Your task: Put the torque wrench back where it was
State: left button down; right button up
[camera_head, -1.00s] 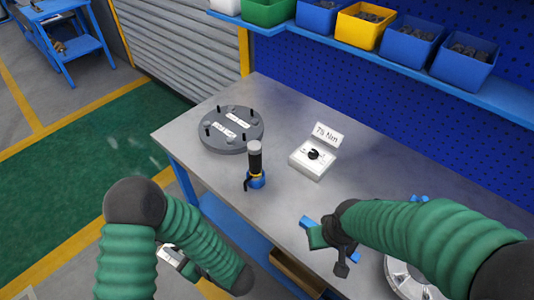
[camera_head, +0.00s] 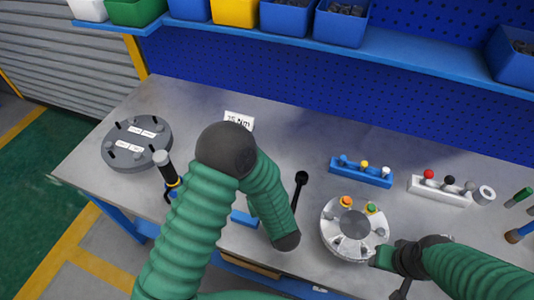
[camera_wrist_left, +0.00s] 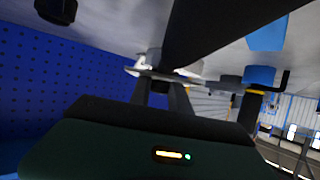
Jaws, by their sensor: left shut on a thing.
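The torque wrench (camera_head: 301,180) shows in the head view as a dark rod with a round end, standing out beyond my left forearm above the bench. In the left wrist view my left gripper (camera_wrist_left: 164,84) is shut on it; the wide dark bar across the top seems to be part of it. My left gripper is hidden behind my forearm in the head view. A blue piece (camera_head: 243,218) at the bench's front edge is partly covered by that arm. My right gripper (camera_head: 397,262) is at the lower right of the flanged shell (camera_head: 340,242); its fingers are unclear.
A grey round plate (camera_head: 110,150) with pins and a black-handled tool (camera_head: 167,172) stand at left. The "75 Nm" sign (camera_head: 238,119) is behind my left elbow. A blue rack (camera_head: 362,175) and a white rack (camera_head: 440,192) stand behind the shell. Bins line the shelf above.

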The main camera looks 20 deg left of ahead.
pick_arm(q)
jog(key=shift+w+a+r+m+t+h+b, duration=0.75)
jog(key=shift+w+r+m+h, duration=1.5)
jog(key=shift+w+m+h, duration=1.9)
jog(key=shift+n+t, duration=0.25)
jog(key=f+b, duration=0.1)
jog(key=f, duration=0.1)
jog(key=f+b, duration=0.3)
jog(key=f, duration=0.1)
jog(key=shift+s+d+f+b, duration=0.1)
jog(key=shift+s+d+b, duration=0.15)
jog(key=shift+b, duration=0.15)
pick_arm(e)
jog(key=x, duration=0.3)
jog(key=s+x, duration=0.1)
jog(key=x, duration=0.2)
jog(key=shift+s+a+f, duration=0.15)
jog(key=shift+a+f, duration=0.05)
jog(key=shift+f, duration=0.1)
pick_arm(q)
jog(key=shift+f+b, duration=0.5)
jog(key=shift+f, duration=0.05)
pick_arm(e)
jog(key=shift+f, duration=0.5)
